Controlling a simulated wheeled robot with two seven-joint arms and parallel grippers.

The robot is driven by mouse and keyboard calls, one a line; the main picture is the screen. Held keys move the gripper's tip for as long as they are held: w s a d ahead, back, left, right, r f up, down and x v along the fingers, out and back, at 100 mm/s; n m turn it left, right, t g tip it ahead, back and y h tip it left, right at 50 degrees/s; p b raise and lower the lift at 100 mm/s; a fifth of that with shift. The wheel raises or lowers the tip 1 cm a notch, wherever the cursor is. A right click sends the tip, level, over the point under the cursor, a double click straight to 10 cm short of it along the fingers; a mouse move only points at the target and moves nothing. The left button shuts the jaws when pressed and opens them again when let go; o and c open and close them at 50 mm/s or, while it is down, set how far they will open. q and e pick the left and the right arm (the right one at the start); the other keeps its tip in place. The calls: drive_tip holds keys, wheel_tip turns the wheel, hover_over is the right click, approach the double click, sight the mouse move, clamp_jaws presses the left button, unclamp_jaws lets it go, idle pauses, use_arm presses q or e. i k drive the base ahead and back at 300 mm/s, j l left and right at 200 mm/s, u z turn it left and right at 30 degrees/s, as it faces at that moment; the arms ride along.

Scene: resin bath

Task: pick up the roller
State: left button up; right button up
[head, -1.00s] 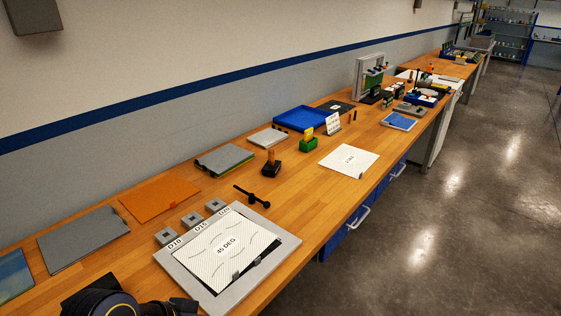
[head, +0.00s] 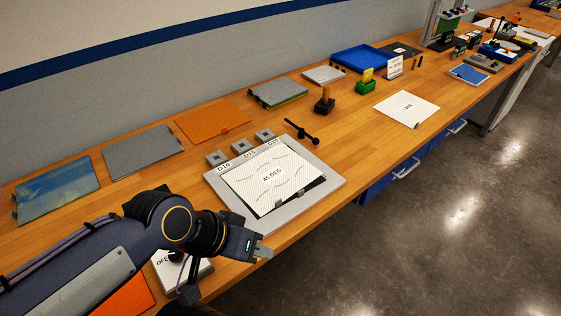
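A small black rod-like tool with thicker ends (head: 300,131) lies on the wooden bench just behind the grey-framed board marked 45 DEG; it may be the roller, but I cannot be sure. A dark block with an upright brown handle (head: 324,102) stands a little beyond it. My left gripper (head: 262,252) is low in the picture, in front of the grey frame, well short of the black tool. Its fingers show small and edge-on, so I cannot tell if they are open. Nothing shows held in it. My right gripper is out of view.
The grey-framed board (head: 325,190) has three small grey blocks at its back edge. An orange sheet (head: 210,121) and grey plate (head: 143,151) lie near the wall. A green holder (head: 366,87) and white sheet (head: 406,107) lie farther right. Bare bench surrounds the black tool.

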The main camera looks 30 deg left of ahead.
sight(325, 104)
drive_tip(key=i+u, duration=0.1)
drive_tip(key=u, duration=0.35)
drive_tip(key=i+l+u, duration=0.45)
drive_tip(key=l, duration=0.3)
drive_tip(key=i+l+u, duration=0.2)
drive_tip(key=l, duration=0.2)
